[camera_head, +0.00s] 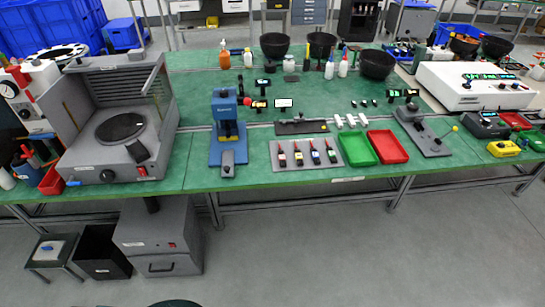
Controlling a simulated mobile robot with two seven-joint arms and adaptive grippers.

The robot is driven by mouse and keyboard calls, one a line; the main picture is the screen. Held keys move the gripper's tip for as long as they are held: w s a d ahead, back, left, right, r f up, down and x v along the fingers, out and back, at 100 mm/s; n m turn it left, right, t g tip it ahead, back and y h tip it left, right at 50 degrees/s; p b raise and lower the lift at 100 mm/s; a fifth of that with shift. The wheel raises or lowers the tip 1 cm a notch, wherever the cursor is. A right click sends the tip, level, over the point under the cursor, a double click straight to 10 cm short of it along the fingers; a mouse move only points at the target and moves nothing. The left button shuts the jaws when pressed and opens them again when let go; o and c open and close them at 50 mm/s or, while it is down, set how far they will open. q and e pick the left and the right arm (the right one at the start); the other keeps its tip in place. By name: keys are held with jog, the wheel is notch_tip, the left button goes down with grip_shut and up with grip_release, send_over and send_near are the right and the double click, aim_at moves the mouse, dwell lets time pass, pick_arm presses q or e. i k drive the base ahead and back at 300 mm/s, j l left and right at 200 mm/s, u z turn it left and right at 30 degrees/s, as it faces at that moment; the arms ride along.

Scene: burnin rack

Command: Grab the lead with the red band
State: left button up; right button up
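Several short dark pieces that look like leads lie in a row on a grey mat (277,166) at the front of the green table, left of the green tray. Each seems to carry a small coloured mark. The leftmost piece (282,158) seems to have a red mark at its top, but reddish spots also show on others. The bands are too small to tell apart surely. Neither of my grippers is in view.
A green tray (358,149) and a red tray (388,147) stand right of the mat. A blue press (227,120) stands to its left, with a large grey machine (115,130) beyond. A grey lever fixture (425,133) is farther right.

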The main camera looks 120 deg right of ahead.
aim_at(282, 159)
jog(key=z, duration=4.05)
